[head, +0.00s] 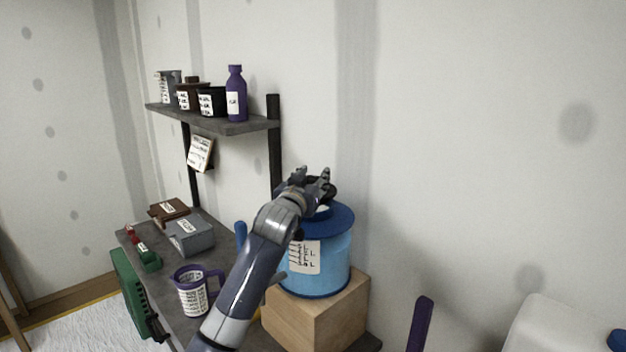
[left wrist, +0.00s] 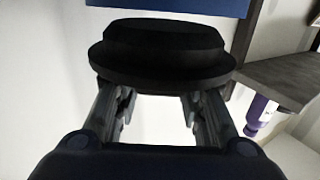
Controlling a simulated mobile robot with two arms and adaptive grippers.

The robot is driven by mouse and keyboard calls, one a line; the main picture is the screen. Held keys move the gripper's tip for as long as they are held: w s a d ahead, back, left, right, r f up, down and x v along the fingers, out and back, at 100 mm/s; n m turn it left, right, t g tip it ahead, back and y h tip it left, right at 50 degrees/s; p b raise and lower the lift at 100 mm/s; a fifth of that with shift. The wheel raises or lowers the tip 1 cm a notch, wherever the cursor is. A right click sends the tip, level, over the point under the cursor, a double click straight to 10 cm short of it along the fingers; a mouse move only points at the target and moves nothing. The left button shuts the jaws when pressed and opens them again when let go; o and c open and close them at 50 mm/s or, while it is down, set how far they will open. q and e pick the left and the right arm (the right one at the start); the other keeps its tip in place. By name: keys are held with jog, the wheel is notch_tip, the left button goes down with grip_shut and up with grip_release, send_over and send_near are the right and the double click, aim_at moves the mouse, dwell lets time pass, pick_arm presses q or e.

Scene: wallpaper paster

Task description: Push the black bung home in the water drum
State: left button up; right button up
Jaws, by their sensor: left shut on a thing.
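The water drum (head: 326,267) is a light blue drum with a darker blue lid and a white label. It stands upright on a wooden block. My left gripper (head: 318,180) is above the drum's lid. It is shut on the black bung (left wrist: 160,52), a wide stepped disc that fills the space past the fingertips of my left gripper (left wrist: 158,100) in the left wrist view. In the head view the bung is mostly hidden behind the fingers, over the raised blue neck on the lid. I cannot tell how deep it sits. My right gripper is not in view.
The wooden block (head: 315,318) stands on a grey bench holding a purple-handled cup (head: 193,292), a grey box (head: 190,237) and a brown box (head: 168,211). A wall shelf (head: 215,120) with a purple bottle (head: 236,95) is left of the drum. The wall right of the drum is bare.

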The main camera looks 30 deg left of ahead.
pick_arm(q)
jog(key=shift+f+b, duration=0.65)
jog(key=shift+f, duration=0.9)
jog(key=o, duration=1.2)
jog(key=shift+s, duration=0.1)
jog(key=s, duration=0.4)
jog(key=s+d, duration=0.1)
jog(key=s, duration=0.2)
jog(key=s+d, duration=0.1)
jog(key=s, duration=0.3)
jog(key=shift+s+d, duration=0.15)
jog(key=shift+s, duration=0.15)
